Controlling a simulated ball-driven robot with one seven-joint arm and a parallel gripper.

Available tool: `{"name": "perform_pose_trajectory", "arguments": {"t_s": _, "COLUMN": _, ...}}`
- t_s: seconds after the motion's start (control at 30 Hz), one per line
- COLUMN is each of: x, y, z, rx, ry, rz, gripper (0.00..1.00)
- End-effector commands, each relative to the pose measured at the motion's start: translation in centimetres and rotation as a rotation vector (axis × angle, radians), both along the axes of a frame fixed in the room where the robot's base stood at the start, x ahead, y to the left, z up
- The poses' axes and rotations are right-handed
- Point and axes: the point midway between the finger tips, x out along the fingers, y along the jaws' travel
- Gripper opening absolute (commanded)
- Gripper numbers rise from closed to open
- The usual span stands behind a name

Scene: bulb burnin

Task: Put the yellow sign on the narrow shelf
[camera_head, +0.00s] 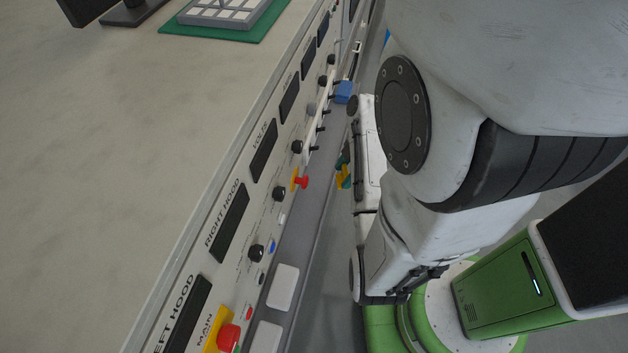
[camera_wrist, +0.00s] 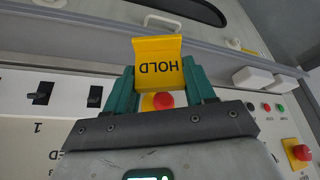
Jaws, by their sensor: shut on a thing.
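The yellow sign (camera_wrist: 158,64), marked HOLD, is between the two teal fingers of my gripper (camera_wrist: 160,75) in the wrist view. Its lettering appears upside down there. My gripper is shut on it. In the head view, only a small yellow part of the sign (camera_head: 343,180) shows beside my arm; most of the gripper is hidden. A narrow grey ledge (camera_head: 316,200) runs along the foot of the control panel, to the left of the sign. The ledge also shows beyond the sign in the wrist view (camera_wrist: 215,58). I cannot tell whether sign and ledge touch.
The panel carries knobs, switches and red buttons (camera_head: 229,338). A red button on yellow (camera_head: 300,182) sticks out near the sign's level. White pads (camera_head: 283,287) and a blue block (camera_head: 343,92) occupy parts of the ledge side. The bench top (camera_head: 120,150) is largely clear.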

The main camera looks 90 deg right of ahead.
Motion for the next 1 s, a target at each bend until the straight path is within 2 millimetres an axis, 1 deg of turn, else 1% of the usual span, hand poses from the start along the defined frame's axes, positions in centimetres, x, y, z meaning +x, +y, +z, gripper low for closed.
{"name": "perform_pose_trajectory", "arguments": {"t_s": 0.03, "x": 1.3, "y": -0.4, "z": 0.4, "rx": -0.001, "ry": -0.001, "rz": 0.005, "gripper": 0.24}}
{"name": "perform_pose_trajectory", "arguments": {"t_s": 0.1, "x": 2.8, "y": -0.9, "z": 0.4, "rx": 0.000, "ry": -0.001, "rz": 0.004, "gripper": 0.24}}
{"name": "perform_pose_trajectory", "arguments": {"t_s": 0.3, "x": 6.9, "y": -2.3, "z": 0.3, "rx": -0.001, "ry": 0.000, "rz": 0.003, "gripper": 0.24}}
{"name": "perform_pose_trajectory", "arguments": {"t_s": 0.37, "x": 8.0, "y": -2.6, "z": 0.3, "rx": 0.000, "ry": 0.001, "rz": 0.002, "gripper": 0.24}}
{"name": "perform_pose_trajectory", "arguments": {"t_s": 0.43, "x": 8.0, "y": -2.5, "z": -1.1, "rx": 0.005, "ry": 0.001, "rz": -0.003, "gripper": 0.24}}
{"name": "perform_pose_trajectory", "arguments": {"t_s": 0.5, "x": 7.9, "y": -2.5, "z": -2.0, "rx": 0.003, "ry": 0.001, "rz": -0.003, "gripper": 0.24}}
{"name": "perform_pose_trajectory", "arguments": {"t_s": 0.73, "x": 7.9, "y": -2.5, "z": -3.8, "rx": 0.002, "ry": 0.000, "rz": -0.002, "gripper": 0.24}}
{"name": "perform_pose_trajectory", "arguments": {"t_s": 0.9, "x": 7.9, "y": -2.5, "z": -6.3, "rx": 0.002, "ry": 0.001, "rz": -0.002, "gripper": 0.24}}
{"name": "perform_pose_trajectory", "arguments": {"t_s": 1.0, "x": 8.2, "y": -2.7, "z": -6.6, "rx": -0.001, "ry": 0.001, "rz": -0.001, "gripper": 0.24}}
